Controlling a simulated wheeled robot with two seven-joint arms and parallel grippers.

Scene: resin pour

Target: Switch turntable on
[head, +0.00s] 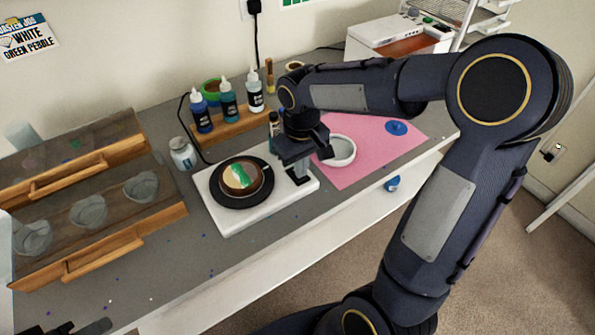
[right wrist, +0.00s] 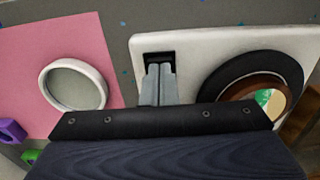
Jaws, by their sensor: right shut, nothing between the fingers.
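The turntable has a white rectangular base (head: 232,225) with a round black platter (head: 222,199) on it. A brown round piece (head: 232,187) with green and white on its top sits on the platter. A black switch (right wrist: 157,56) is set in the base; it also shows in the head view, partly hidden. My right gripper (right wrist: 159,70) is shut and empty, its fingertips right at the switch. I cannot tell whether they touch it. A dark part at the bottom left edge of the head view looks like my left gripper (head: 84,328); its fingers do not show clearly.
A pink mat (head: 362,172) with a white ring-shaped dish (head: 343,150) and a blue round piece (head: 396,128) lies right of the turntable. Bottles (head: 228,101) stand in a wooden rack behind it. Wooden trays (head: 110,250) with grey pieces are at left. A jar (head: 182,154) stands nearby.

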